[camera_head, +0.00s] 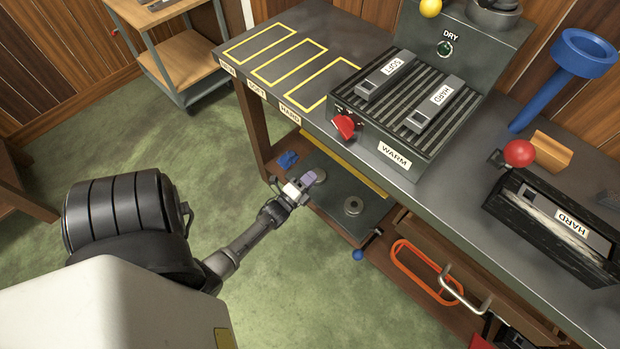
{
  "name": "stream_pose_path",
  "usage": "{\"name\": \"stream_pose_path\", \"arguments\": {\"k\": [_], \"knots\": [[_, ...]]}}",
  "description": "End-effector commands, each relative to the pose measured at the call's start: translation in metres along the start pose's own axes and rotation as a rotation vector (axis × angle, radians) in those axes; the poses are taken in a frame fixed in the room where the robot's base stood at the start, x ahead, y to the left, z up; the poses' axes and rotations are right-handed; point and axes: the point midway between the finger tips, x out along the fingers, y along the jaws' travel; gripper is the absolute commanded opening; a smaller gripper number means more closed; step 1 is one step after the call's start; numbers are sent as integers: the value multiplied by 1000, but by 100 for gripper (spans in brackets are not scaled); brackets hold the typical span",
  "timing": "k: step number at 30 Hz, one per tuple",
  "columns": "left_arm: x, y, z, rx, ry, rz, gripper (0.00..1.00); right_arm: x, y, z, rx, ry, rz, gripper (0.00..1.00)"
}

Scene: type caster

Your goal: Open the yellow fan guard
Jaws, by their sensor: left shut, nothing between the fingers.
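A yellow panel edge (372,184), which looks like the yellow fan guard, shows under the bench's front edge, above a dark lower plate. Most of it is hidden by the bench top, so I cannot tell whether it is open. My left gripper (307,179) reaches in low from the left, under the front edge, with its fingers shut and empty. It is close to the left end of the yellow edge; I cannot tell whether it touches. My right gripper is not in view.
A blue piece (288,160) lies left of my gripper. A red knob (345,126) sticks out above. A drawer handle (466,293) and an orange loop (428,272) are to the right.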

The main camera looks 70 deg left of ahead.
Motion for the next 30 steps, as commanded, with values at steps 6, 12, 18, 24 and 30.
{"name": "stream_pose_path", "arguments": {"k": [6,12,18,24,30], "knots": [[43,3,0,-2,1,-4,0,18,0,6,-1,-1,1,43],[76,4,0,-2,1,-2,0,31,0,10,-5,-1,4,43],[97,2,0,-3,1,-1,0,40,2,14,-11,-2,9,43],[106,1,0,-3,0,0,0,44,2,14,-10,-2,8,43],[108,0,0,-3,0,1,0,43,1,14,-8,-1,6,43]]}}
